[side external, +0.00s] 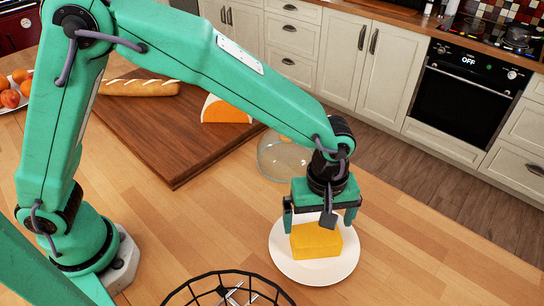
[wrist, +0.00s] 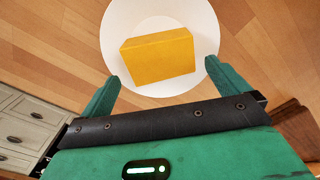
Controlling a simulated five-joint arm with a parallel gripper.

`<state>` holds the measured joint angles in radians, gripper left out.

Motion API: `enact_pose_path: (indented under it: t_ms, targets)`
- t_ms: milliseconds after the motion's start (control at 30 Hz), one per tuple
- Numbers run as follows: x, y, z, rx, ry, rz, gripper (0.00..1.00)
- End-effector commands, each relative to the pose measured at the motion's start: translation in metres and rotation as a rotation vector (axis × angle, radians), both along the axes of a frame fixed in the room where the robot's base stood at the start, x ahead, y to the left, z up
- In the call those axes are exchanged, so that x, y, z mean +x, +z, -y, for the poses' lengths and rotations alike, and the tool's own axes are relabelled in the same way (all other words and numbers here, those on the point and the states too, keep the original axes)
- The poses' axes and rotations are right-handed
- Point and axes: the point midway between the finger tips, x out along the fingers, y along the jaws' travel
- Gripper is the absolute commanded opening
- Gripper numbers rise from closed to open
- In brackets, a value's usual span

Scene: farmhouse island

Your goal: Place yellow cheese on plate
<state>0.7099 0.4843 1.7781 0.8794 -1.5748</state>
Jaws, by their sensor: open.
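The yellow cheese (side external: 316,241) is a rectangular block lying on the round white plate (side external: 286,262) in the side view. In the wrist view the cheese (wrist: 158,57) also lies within the rim of the plate (wrist: 118,28). My gripper (side external: 321,228) is directly above the plate, with its fingers spread wide. In the wrist view my gripper (wrist: 162,84) has one finger on each side, with the cheese ahead between them. The fingers look apart from the cheese, and nothing is held.
A glass dome (side external: 284,158) stands just behind the plate. A wooden board (side external: 170,140) carries a baguette (side external: 140,88) and an orange-and-white cheese wedge (side external: 226,110). A black wire basket (side external: 228,290) is at the front. Bare tabletop lies right of the plate.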

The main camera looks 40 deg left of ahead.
Motion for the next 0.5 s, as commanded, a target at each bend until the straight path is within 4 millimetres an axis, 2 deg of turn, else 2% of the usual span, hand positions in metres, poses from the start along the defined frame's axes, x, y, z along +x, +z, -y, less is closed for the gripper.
enact_pose_path:
  t_ms: [100,233,500]
  targets:
    - [0.001,0.022,0.001,-0.003,0.0,0.004,1.0]
    - [0.001,0.042,0.001,-0.003,0.0,0.003,1.0]
    - [0.0,0.066,0.0,-0.001,0.0,0.001,1.0]
